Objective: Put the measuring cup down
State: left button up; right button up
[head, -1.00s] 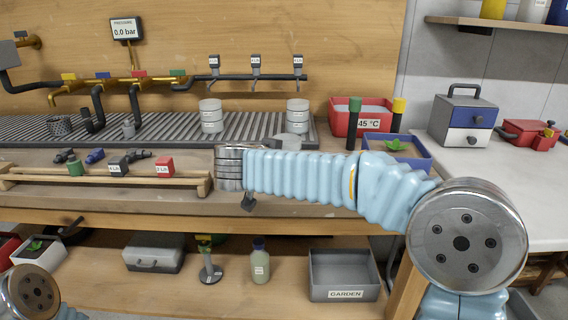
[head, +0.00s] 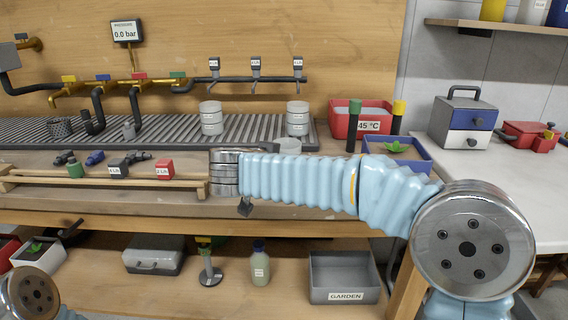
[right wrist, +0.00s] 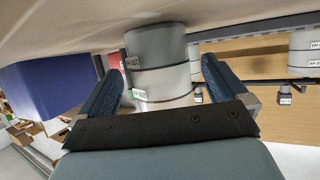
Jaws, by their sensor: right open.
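The measuring cup (head: 288,146) is a small light-grey cup on the bench, just behind my right wrist in the head view. My right arm partly hides its front. In the right wrist view, which is upside down, a grey cylinder with small labels (right wrist: 157,48) stands between my two fingers; I cannot tell how much is the cup and how much a canister behind it. My right gripper (right wrist: 165,80) is open, with a gap at each side of the cylinder. In the head view the fingers are mostly hidden by the wrist. My left gripper is not in view.
Two grey canisters (head: 211,117) (head: 297,118) stand on the ribbed drain rack (head: 253,130). A red 45 °C tub (head: 361,116) and a blue tray with a green plant (head: 412,164) are to the right. A wooden rail (head: 105,180) with fittings lies left of my wrist.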

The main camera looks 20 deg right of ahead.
jog(key=v, duration=1)
jog(key=shift+s+a+r, duration=0.15)
jog(key=shift+s+r, duration=0.05)
jog(key=shift+s, duration=0.05)
